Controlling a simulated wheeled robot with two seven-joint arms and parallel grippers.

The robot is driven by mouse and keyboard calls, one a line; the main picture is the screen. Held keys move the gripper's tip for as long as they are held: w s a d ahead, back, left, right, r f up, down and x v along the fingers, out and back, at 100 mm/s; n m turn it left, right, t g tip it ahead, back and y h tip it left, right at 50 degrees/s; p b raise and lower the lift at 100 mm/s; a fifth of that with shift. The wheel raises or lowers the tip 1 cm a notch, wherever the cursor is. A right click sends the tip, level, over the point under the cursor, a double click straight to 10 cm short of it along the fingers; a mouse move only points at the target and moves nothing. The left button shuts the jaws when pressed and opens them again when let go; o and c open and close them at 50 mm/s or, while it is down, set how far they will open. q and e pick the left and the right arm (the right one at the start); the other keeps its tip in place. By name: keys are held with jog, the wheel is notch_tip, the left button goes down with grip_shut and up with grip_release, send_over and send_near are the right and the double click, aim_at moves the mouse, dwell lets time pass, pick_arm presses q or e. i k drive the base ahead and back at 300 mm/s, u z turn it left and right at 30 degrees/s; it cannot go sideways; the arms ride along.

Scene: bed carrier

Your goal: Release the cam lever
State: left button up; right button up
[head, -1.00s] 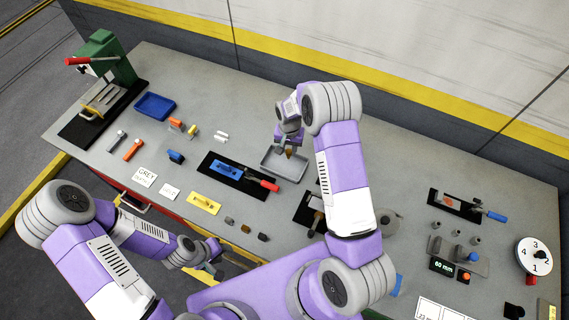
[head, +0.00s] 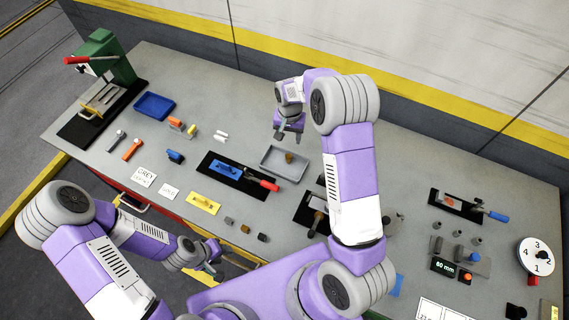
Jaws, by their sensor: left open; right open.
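I cannot tell for sure which handle is the cam lever. A red handle (head: 263,184) sits at the right end of a black-based fixture with a blue block (head: 226,168), mid-table. A brown-handled fixture (head: 316,222) is partly hidden by my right arm. My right gripper (head: 289,137) is open and empty above the back edge of a grey tray (head: 266,166). A small brown block (head: 289,158) lies in the tray. My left gripper (head: 217,252) is open at the table's front edge, away from the fixtures.
A green press (head: 108,60) with a red handle stands at the back left, beside a blue tray (head: 155,106). A yellow plate (head: 204,203) and several small blocks lie in front. A numbered white dial (head: 535,257) is at the right.

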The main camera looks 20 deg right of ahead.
aim_at(311, 233)
jog(key=k, duration=2)
